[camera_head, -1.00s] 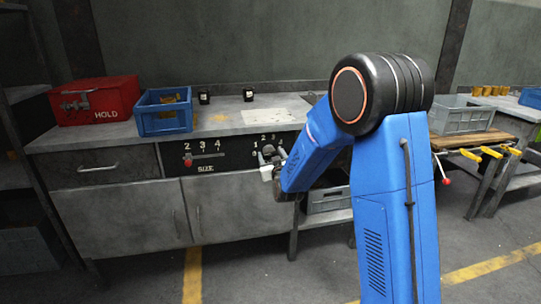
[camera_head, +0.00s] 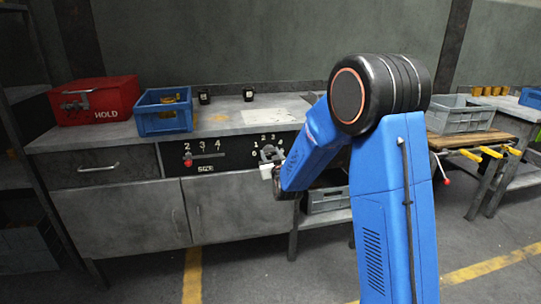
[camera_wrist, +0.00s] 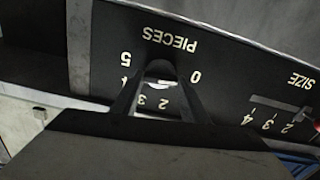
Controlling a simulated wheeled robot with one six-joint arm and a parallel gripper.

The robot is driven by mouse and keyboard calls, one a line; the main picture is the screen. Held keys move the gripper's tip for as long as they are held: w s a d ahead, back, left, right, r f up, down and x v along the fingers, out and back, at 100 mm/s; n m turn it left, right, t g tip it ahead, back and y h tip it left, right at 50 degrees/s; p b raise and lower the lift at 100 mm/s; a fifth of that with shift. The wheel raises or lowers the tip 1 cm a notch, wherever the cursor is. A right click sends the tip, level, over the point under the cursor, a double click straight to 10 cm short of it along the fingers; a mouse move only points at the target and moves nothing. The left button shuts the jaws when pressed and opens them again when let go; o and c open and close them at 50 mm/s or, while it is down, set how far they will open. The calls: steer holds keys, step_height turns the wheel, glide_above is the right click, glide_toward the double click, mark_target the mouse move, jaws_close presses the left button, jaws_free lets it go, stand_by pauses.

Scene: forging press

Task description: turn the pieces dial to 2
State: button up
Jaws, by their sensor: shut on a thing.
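The pieces dial (camera_wrist: 160,69) is on a black panel, under the upside-down word PIECES in the wrist view. White numbers ring it, with 5 and 4 at left, 3 and 2 below and 0 at right. My gripper (camera_wrist: 158,79) is shut on the dial's knob, its two dark fingers on either side. In the head view my gripper (camera_head: 269,158) is at the panel's right part and covers most of the dial. Numbers 1, 2 and 3 show above it. I cannot tell which number the dial points to.
A size scale with a red knob (camera_head: 188,160) is left of the dial on the same panel. On the bench top are a red HOLD box (camera_head: 95,101), a blue crate (camera_head: 163,120) and two small black objects. A grey crate (camera_head: 463,119) stands at right.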

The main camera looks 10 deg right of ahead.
steer(key=m, duration=0.4)
steer(key=shift+d, duration=0.1)
steer(key=m, duration=0.3)
steer(key=shift+m, duration=0.3)
steer(key=m, duration=0.3)
steer(key=shift+d+f+m, duration=0.1)
steer(key=shift+m, duration=0.2)
steer(key=shift+f+m, duration=0.1)
steer(key=shift+m, duration=1.8)
steer(key=o, duration=1.1)
steer(key=shift+c, duration=0.2)
steer(key=shift+s, duration=0.1)
